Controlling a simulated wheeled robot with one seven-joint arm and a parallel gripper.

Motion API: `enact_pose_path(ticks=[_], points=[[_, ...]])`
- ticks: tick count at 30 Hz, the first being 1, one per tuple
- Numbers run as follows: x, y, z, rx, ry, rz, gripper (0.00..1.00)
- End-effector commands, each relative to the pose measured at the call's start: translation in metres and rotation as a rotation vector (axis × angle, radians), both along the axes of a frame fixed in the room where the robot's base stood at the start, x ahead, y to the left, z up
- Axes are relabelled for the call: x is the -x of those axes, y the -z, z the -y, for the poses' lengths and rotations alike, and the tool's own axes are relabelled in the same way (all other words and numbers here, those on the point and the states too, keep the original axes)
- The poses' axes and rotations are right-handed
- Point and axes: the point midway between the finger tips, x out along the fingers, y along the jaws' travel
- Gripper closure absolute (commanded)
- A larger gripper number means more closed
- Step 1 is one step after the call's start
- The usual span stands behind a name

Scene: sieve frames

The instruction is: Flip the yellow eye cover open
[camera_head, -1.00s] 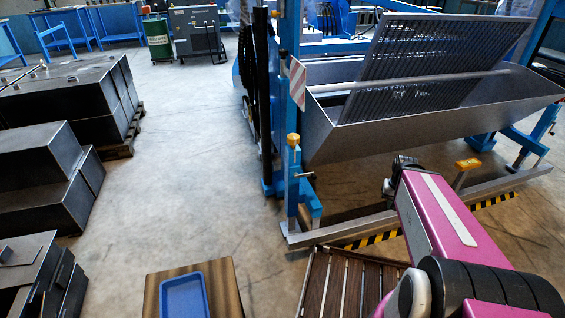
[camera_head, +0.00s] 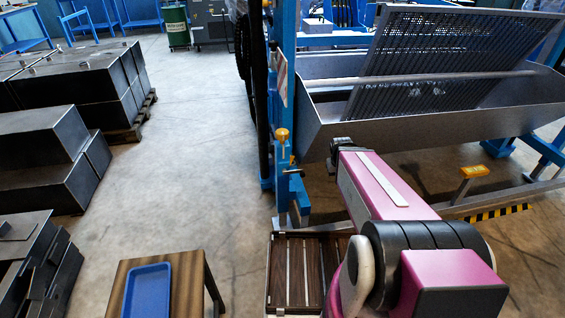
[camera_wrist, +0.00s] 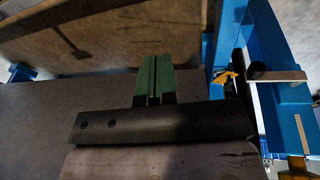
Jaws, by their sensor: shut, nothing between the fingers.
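A second yellow piece (camera_head: 473,171), flat with a dark mark, sits on a stub farther right. I cannot tell for sure which is the eye cover. In the wrist view a yellow piece (camera_wrist: 224,77) shows beside the blue post, right of my fingers. My gripper (camera_wrist: 154,62) has green fingers, shut together with nothing between them and apart from that yellow piece. In the head view my arm hides the fingertips; its dark end is right of the yellow cap.
A grey trough (camera_head: 400,125) holds a tilted slotted sieve panel (camera_head: 440,60). Blue uprights (camera_head: 283,90) stand at its left end. A slatted brown platform (camera_head: 300,270) lies below my arm. A blue tray (camera_head: 148,290) is on a wooden stool. Floor at left centre is clear.

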Motion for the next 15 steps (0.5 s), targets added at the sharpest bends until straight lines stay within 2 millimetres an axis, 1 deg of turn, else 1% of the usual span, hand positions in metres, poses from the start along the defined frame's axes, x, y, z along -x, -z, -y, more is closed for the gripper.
enact_pose_path(ticks=[1,8,11,14,15], points=[[-0.009,0.005,0.003,0.016,-0.019,0.024,1.0],[-0.045,0.02,0.014,0.098,-0.127,0.153,1.0],[-0.064,0.027,0.019,0.145,-0.188,0.22,1.0],[-0.087,0.036,0.024,0.2,-0.269,0.301,1.0],[-0.097,0.04,0.026,0.228,-0.309,0.34,1.0]])
